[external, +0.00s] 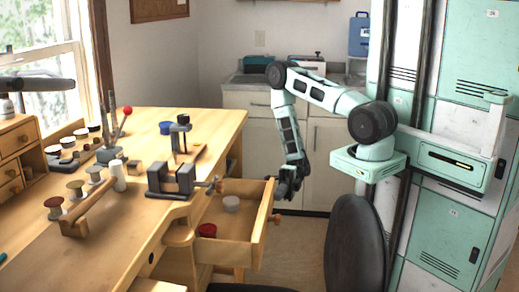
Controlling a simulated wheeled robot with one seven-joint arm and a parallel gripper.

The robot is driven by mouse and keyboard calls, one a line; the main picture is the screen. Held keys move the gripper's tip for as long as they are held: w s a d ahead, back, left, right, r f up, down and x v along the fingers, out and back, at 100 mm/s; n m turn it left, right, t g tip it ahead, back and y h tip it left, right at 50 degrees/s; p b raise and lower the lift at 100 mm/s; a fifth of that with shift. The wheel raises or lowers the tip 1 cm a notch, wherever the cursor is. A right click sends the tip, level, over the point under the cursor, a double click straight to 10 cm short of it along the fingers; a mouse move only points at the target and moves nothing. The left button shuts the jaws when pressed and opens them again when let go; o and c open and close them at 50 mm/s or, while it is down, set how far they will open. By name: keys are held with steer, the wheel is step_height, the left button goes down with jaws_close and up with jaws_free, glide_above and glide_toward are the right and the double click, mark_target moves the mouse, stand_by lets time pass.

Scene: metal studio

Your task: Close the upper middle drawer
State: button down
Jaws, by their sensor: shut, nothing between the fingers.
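A wooden drawer (262,238) under the workbench stands pulled out, with a round knob (275,218) on its front. Inside it are a grey-white round container (231,204) and a dark red one (207,230). My gripper (281,194) is shut and empty, pointing down just beyond the far end of the drawer front. In this view it lies close to the drawer's far front corner; I cannot tell whether it touches.
The wooden workbench (135,225) carries a dark vise (172,180), spools and tools. A black chair back (354,245) stands right of the drawer. Mint-green lockers (455,215) are at the right, with a white cabinet (327,150) behind. Some floor shows between drawer and chair.

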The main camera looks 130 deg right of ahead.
mark_target(245, 189)
steer(key=w+d+p, duration=0.1)
steer(key=w+d, duration=0.7)
steer(key=shift+w+d+r, duration=0.1)
steer(key=shift+w+d, duration=0.1)
steer(key=shift+a, duration=0.1)
